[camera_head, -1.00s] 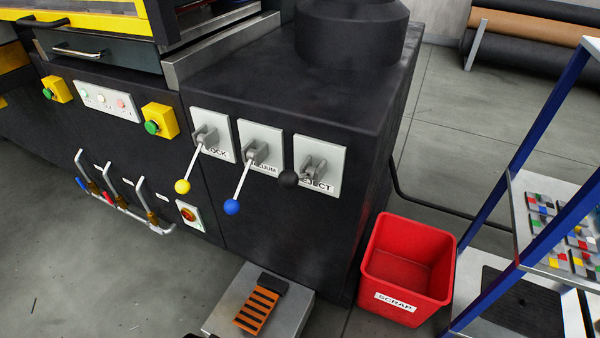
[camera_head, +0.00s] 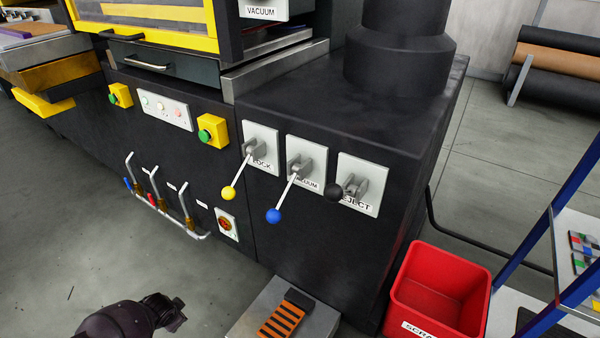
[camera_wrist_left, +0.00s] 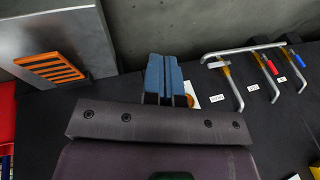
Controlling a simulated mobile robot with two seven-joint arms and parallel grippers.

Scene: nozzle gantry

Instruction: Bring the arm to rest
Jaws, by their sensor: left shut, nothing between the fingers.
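My left gripper (camera_wrist_left: 165,80) shows in the left wrist view with its two blue fingers together and nothing between them. It hangs clear in front of the machine's dark side, partly covering a white plate with an orange knob. In the head view a dark part of my left arm (camera_head: 135,318) shows at the bottom left, over the floor and apart from the machine; the fingers cannot be made out there. My right gripper is in neither view.
An orange-striped pedal (camera_head: 283,316) and a red scrap bin (camera_head: 440,285) stand below. The floor at left is open.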

